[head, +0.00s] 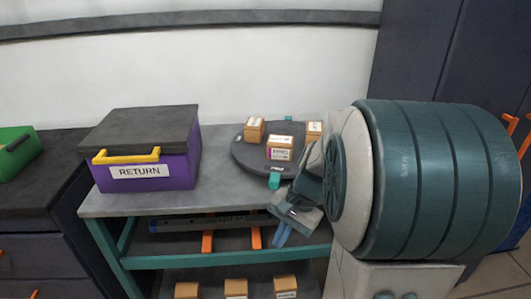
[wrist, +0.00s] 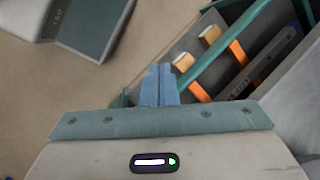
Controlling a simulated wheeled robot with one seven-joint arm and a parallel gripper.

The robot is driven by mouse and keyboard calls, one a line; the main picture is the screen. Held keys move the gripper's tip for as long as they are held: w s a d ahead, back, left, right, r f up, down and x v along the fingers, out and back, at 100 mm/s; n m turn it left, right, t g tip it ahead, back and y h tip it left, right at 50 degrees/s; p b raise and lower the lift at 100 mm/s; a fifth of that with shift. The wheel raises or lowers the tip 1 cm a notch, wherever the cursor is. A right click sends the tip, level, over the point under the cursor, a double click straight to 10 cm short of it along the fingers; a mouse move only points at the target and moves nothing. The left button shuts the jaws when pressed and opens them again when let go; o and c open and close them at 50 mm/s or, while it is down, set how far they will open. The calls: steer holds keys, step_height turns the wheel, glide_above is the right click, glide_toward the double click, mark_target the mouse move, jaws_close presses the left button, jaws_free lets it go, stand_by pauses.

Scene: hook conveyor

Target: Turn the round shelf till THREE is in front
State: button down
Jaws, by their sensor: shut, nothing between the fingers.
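The round shelf (head: 243,158) is a dark disc on the right part of the grey table top in the head view. It bears a box at the back left (head: 255,129), a labelled box at the front (head: 280,147) and a box at the right (head: 314,130). A teal peg (head: 275,181) stands out at its front edge and another (head: 289,119) at the back. White lettering on the front rim is too small to read surely. My gripper (head: 282,236) is shut and empty, below and in front of the disc, apart from it. Its blue fingers (wrist: 158,85) meet in the wrist view. My arm hides the disc's right side.
A purple RETURN box (head: 188,165) with a grey lid and yellow handle stands left on the table. A green box (head: 18,148) is farther left. Below the table top are orange strips (head: 208,241) and several small boxes (head: 236,288). The table between purple box and disc is clear.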

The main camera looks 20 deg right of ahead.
steer(key=w+d+r+m+t+y+p, duration=0.25)
steer(key=d+r+m+p, duration=0.25)
steer(key=d+m+p, duration=0.3)
steer(key=w+d+r+m+t+y+p, duration=0.1)
steer(key=w+d+r+m+t+p, duration=0.15)
steer(key=d+r+m+p, duration=0.5)
steer(key=w+a+f, duration=0.2)
steer(key=f, duration=0.1)
steer(key=w+a+f+n, duration=0.1)
steer(key=w+a+f, duration=0.1)
steer(key=f, duration=0.1)
steer(key=w+a+f+n+p, duration=0.1)
steer(key=w+a+f, duration=0.1)
steer(key=f, duration=0.1)
steer(key=shift+a+g, duration=0.25)
steer(key=shift+g, duration=0.05)
steer(key=shift+w+a, duration=0.35)
steer(key=shift+a, duration=0.25)
steer(key=shift+a+f, duration=0.1)
steer(key=shift+a, duration=0.05)
